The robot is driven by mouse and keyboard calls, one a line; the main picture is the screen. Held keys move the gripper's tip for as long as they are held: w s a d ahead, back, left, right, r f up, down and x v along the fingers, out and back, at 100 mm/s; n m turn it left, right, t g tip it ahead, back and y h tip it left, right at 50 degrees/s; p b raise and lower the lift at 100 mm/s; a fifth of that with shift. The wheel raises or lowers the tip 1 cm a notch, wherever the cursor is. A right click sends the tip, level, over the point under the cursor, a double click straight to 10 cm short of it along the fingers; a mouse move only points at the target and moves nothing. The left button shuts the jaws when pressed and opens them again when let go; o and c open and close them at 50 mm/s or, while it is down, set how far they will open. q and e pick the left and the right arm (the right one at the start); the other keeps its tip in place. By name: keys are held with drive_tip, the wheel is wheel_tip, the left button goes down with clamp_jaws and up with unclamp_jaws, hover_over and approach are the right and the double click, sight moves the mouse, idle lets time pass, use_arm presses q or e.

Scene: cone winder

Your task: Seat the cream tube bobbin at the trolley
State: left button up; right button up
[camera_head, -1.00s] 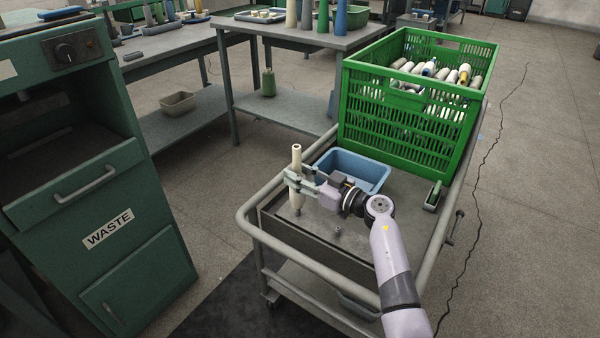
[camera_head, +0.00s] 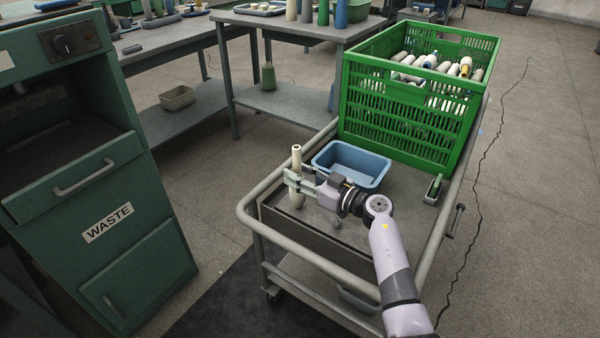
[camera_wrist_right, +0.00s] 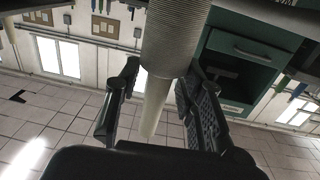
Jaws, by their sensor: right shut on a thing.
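The cream tube bobbin (camera_head: 297,157) stands upright at the near left of the trolley (camera_head: 387,212). My right gripper (camera_head: 294,182) is shut on it, with the top of the tube above the fingers. Its lower end is at the trolley deck; I cannot tell whether it is around a peg there. In the right wrist view the bobbin (camera_wrist_right: 174,40) runs between the two fingers (camera_wrist_right: 156,100), its ribbed wide part nearest the camera. My left gripper is not in view.
A small bare peg (camera_head: 337,223) stands on the deck right of the bobbin. A blue tray (camera_head: 377,181) lies behind the gripper, and a green crate (camera_head: 410,128) of bobbins stands at the back. A rail (camera_head: 320,262) edges the trolley. A green waste cabinet (camera_head: 106,225) is at left.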

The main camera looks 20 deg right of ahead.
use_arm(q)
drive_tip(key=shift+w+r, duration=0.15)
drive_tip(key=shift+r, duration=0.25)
use_arm(e)
drive_tip(key=shift+f, duration=0.25)
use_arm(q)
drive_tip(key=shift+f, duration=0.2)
use_arm(e)
drive_tip(key=shift+f, duration=0.1)
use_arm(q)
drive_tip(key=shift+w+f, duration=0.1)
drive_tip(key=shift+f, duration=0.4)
use_arm(e)
drive_tip(key=shift+f, duration=0.15)
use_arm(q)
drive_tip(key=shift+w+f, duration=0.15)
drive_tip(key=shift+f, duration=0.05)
use_arm(e)
drive_tip(key=shift+f, duration=0.15)
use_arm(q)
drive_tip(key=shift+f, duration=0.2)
use_arm(e)
drive_tip(key=o, duration=0.7)
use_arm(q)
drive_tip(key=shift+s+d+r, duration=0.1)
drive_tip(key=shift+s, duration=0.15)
use_arm(e)
drive_tip(key=o, duration=0.6)
drive_tip(key=shift+c, duration=0.2)
drive_tip(key=shift+f, duration=0.1)
